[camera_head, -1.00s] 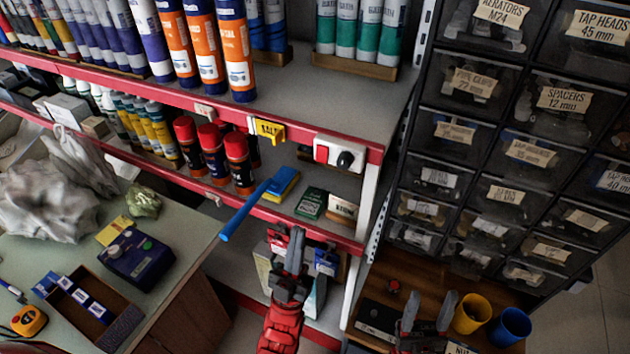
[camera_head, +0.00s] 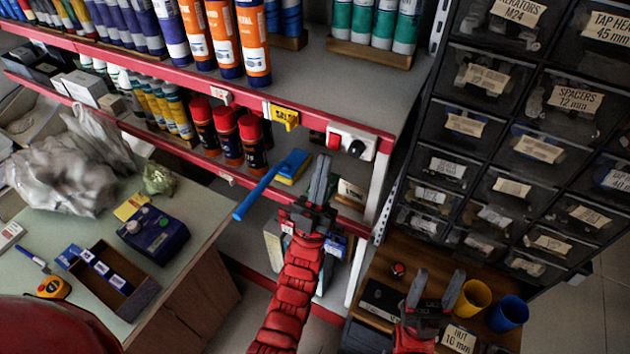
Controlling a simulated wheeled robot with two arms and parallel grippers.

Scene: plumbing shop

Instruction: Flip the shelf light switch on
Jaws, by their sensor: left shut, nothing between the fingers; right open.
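The shelf light switch (camera_head: 334,140) is a red rocker on a white box. The box (camera_head: 364,148) also carries a black round knob and sits on the red front edge of the upper shelf, near its right end. My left gripper (camera_head: 322,162) is shut and empty, pointing up just below and left of the red rocker. A small gap seems to show between them; whether they touch I cannot tell. The rocker's on or off position is too small to tell. My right gripper (camera_head: 437,288) is open and empty at the bottom right, low beside the drawer cabinet.
A blue-handled brush (camera_head: 258,192) sticks out from the lower shelf, left of my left gripper. A yellow sale tag (camera_head: 284,116) hangs left of the switch. Yellow (camera_head: 472,298) and blue (camera_head: 508,314) cups stand near my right gripper. A drawer cabinet (camera_head: 520,150) fills the right side.

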